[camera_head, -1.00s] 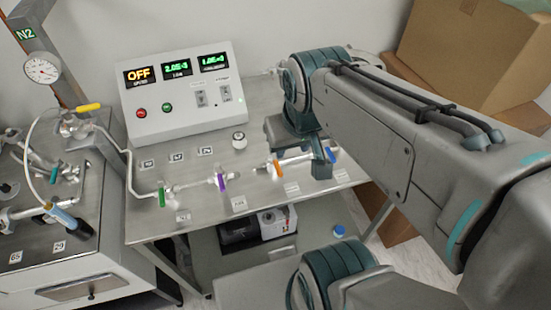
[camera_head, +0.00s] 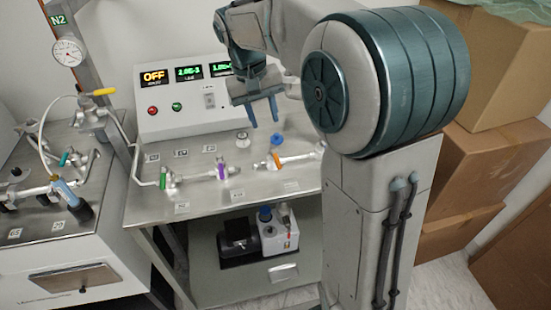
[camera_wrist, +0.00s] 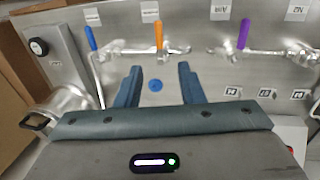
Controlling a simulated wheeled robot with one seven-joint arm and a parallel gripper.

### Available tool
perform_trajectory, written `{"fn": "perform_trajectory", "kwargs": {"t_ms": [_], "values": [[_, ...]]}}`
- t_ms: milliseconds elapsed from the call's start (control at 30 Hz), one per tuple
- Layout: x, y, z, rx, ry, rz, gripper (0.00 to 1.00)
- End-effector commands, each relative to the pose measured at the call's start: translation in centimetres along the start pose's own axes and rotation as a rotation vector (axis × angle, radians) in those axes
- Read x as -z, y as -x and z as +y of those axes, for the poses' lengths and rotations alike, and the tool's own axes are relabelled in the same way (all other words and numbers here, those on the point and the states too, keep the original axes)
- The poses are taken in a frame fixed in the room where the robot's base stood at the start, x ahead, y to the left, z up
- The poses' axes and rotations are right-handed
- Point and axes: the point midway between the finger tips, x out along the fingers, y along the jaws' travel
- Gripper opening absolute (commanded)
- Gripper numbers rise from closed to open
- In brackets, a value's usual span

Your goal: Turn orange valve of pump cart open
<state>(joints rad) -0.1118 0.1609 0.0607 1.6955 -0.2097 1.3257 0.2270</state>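The orange valve handle (camera_head: 276,159) stands on the right part of the pipe on the pump cart's metal top (camera_head: 205,205). In the wrist view the orange handle (camera_wrist: 158,36) lies beyond the fingertips, pointing up the picture, apart from them. My gripper (camera_head: 262,123) is open and empty above the cart, behind the orange valve. In the wrist view my gripper (camera_wrist: 158,68) shows both fingers spread, with a blue disc (camera_wrist: 155,85) on the cart top seen between them.
Purple (camera_head: 221,171) and green (camera_head: 163,181) handles sit left along the pipe. A blue handle (camera_wrist: 90,38) shows in the wrist view. The control box (camera_head: 165,121) stands behind, reading OFF. Cardboard boxes (camera_head: 480,180) crowd the right. A pump (camera_head: 279,235) sits on the lower shelf.

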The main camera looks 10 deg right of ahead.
Motion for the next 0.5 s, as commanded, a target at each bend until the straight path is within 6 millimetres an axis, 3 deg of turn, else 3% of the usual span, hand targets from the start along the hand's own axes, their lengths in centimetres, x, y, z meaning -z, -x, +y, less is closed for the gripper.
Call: {"fn": "perform_trajectory", "kwargs": {"t_ms": [167,500], "values": [[-0.1,-2.2,0.2,-0.001,-0.003,-0.004,0.35],[-0.1,-9.4,0.2,0.0,-0.002,-0.006,0.35]]}}
